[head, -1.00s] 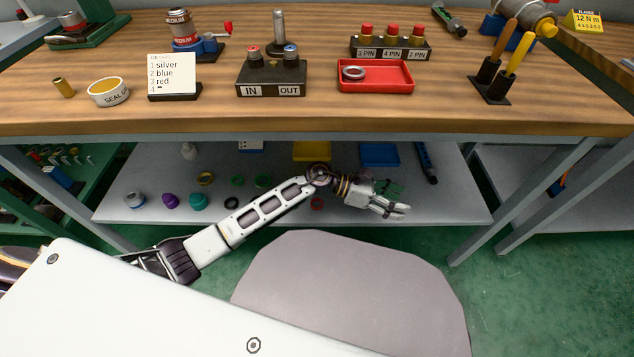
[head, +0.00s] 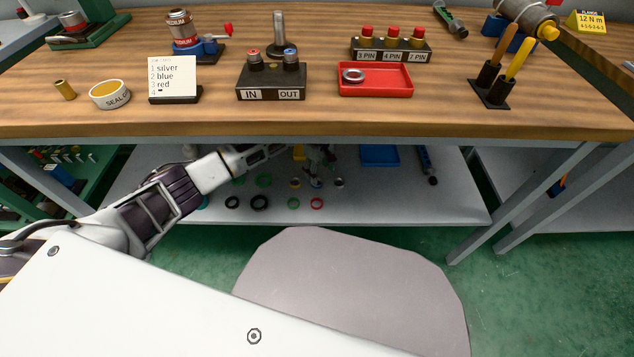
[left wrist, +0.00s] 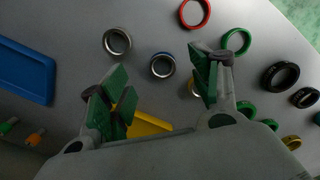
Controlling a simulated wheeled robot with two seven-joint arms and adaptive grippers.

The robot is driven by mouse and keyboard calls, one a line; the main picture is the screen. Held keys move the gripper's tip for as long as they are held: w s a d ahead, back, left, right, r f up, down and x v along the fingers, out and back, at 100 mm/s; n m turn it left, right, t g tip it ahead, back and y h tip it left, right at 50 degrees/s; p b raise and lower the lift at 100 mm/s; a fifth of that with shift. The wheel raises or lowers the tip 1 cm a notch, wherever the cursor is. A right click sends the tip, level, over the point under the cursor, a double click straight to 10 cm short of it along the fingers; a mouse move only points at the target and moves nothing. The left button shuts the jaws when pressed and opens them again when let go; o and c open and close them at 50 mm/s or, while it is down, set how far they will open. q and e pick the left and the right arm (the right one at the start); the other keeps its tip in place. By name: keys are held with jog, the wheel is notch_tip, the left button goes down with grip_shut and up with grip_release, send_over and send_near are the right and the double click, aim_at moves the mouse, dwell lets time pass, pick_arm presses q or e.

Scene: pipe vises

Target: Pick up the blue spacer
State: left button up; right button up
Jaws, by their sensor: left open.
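A silver ring with a blue edge (left wrist: 163,66), which looks like the blue spacer, lies flat on the lower shelf in the left wrist view. In the head view it shows small, partly hidden, at the gripper's tips (head: 316,184). My left gripper (head: 318,166) reaches in under the tabletop above the shelf. In the left wrist view its green-padded fingers (left wrist: 160,88) are spread wide and empty. The ring lies between and beyond them, nearer the right finger, and I see no contact. My right gripper is not in view.
A plain silver ring (left wrist: 117,41), a red ring (left wrist: 194,12), a green ring (left wrist: 237,40) and a black ring (left wrist: 280,76) lie around. A blue tray (head: 380,155) is on the shelf. The tabletop edge (head: 320,128) overhangs my arm. A red tray (head: 375,90) on top holds a silver ring.

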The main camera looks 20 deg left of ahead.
aim_at(318, 185)
pick_arm(q)
jog(key=shift+w+a+r, duration=0.2)
jog(key=shift+w+a, duration=0.05)
jog(key=shift+a, duration=0.35)
jog(key=shift+f, duration=0.1)
jog(key=shift+f+b, duration=0.45)
jog(key=shift+f, duration=0.6)
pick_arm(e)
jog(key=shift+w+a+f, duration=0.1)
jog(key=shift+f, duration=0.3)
pick_arm(q)
jog(key=shift+f, duration=0.1)
jog(key=shift+w+d+f+b, duration=0.1)
jog(key=shift+f+b, duration=0.4)
jog(key=shift+f, duration=0.2)
jog(key=shift+w+d+f+b, duration=0.1)
jog(key=shift+f+b, duration=0.35)
jog(key=shift+f, duration=0.25)
jog(key=shift+f+b, duration=0.5)
jog(key=shift+f, duration=0.6)
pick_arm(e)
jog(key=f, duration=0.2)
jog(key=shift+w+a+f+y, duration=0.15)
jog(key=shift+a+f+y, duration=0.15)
